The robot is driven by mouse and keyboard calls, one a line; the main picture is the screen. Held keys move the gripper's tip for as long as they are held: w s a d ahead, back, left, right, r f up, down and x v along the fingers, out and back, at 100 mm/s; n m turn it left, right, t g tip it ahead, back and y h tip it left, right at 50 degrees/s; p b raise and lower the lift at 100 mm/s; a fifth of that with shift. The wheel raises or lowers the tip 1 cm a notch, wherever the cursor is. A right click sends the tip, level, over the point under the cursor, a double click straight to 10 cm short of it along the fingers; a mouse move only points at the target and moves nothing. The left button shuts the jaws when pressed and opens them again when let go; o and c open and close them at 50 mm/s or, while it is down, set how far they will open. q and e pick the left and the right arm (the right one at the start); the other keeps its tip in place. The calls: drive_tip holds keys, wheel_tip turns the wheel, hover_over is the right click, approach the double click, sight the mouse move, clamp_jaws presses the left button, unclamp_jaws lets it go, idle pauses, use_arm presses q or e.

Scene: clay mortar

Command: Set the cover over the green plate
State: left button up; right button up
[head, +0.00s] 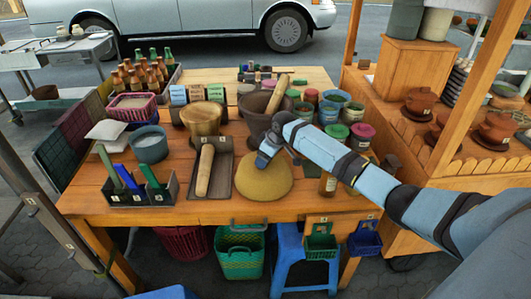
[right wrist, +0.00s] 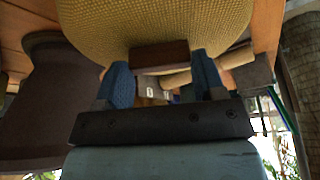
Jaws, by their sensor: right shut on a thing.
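The cover is a yellow woven dome (head: 264,182) at the front middle of the table, right of the tray with the pestle. It also fills the top of the right wrist view (right wrist: 155,22). My right gripper (head: 265,157) is above the cover. In the right wrist view, its blue fingers (right wrist: 162,68) are shut on the brown handle block (right wrist: 160,55) of the cover. The cover looks upright, and I cannot tell whether its rim touches the table. No green plate shows; anything under the cover is hidden. My left gripper is out of view.
A dark tray (head: 222,178) with a wooden pestle (head: 205,170) lies just left of the cover. A clay mortar (head: 256,112) stands behind it. Several colored jars (head: 360,136) stand to the right. The wooden table's (head: 190,212) front edge is close to the cover.

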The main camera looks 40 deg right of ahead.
drive_tip(key=shift+f, duration=0.15)
drive_tip(key=o, duration=1.3)
drive_tip(key=v, duration=1.4)
drive_tip(key=shift+s, duration=0.1)
